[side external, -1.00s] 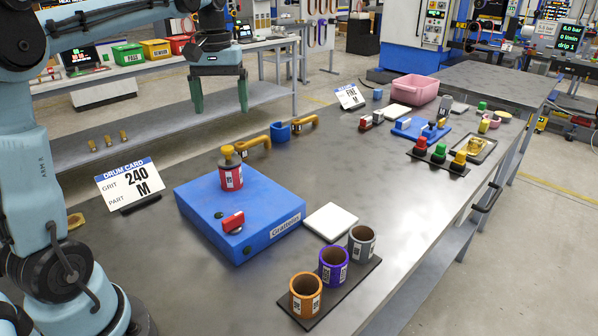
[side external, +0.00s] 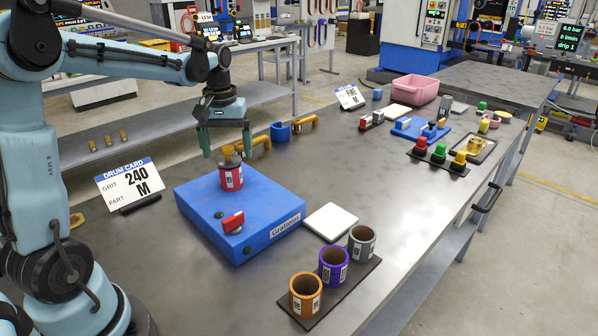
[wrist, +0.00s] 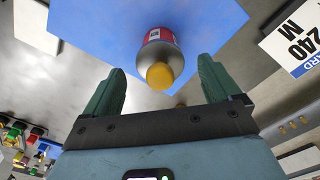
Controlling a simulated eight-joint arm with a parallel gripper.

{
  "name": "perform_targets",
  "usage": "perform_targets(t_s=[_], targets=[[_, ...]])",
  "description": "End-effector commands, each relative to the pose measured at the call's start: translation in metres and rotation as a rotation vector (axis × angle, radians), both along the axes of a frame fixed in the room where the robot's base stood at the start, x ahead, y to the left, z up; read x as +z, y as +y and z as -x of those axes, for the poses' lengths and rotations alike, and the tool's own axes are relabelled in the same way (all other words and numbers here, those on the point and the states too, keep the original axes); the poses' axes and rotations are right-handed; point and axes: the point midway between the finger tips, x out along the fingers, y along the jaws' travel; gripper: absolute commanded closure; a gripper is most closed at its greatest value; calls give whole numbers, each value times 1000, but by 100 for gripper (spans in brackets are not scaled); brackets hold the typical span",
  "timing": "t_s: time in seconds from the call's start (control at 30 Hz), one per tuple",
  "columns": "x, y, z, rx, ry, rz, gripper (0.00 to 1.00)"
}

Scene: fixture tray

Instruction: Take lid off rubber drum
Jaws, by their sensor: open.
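The rubber drum (side external: 231,179) is a red cylinder with a white label, upright on the blue fixture box (side external: 262,232). A grey-brown lid with a yellow knob (side external: 228,155) sits on its top. In the wrist view, the yellow knob (wrist: 159,76) and the red drum (wrist: 158,36) show ahead of the gap between the fingers. My gripper (side external: 225,152) is open, with green fingers pointing down just above and around the lid. In the wrist view, nothing shows between the fingertips of my gripper (wrist: 164,75) except the knob near them; contact cannot be told.
A red switch (side external: 232,222) is on the box front. Yellow handles (side external: 255,143) and a blue cup (side external: 280,132) stand behind. A white pad (side external: 330,222) lies right of the box, and a black tray with orange (side external: 305,295), purple and grey sleeves is in front. The drum card (side external: 130,185) stands left.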

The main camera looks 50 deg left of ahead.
Motion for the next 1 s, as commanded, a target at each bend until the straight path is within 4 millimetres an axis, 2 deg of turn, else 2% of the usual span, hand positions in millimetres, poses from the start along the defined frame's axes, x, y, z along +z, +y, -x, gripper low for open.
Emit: perform_targets(t_s=[0.1, 0.37, 0.73, 1.0], targets=[[-8, 0, 0, 0, 0, 0, 10], [-9, 0, 0, 0, 0, 0, 11], [-8, 0, 0, 0, 0, 0, 68], [-8, 0, 0, 0, 0, 0, 70]])
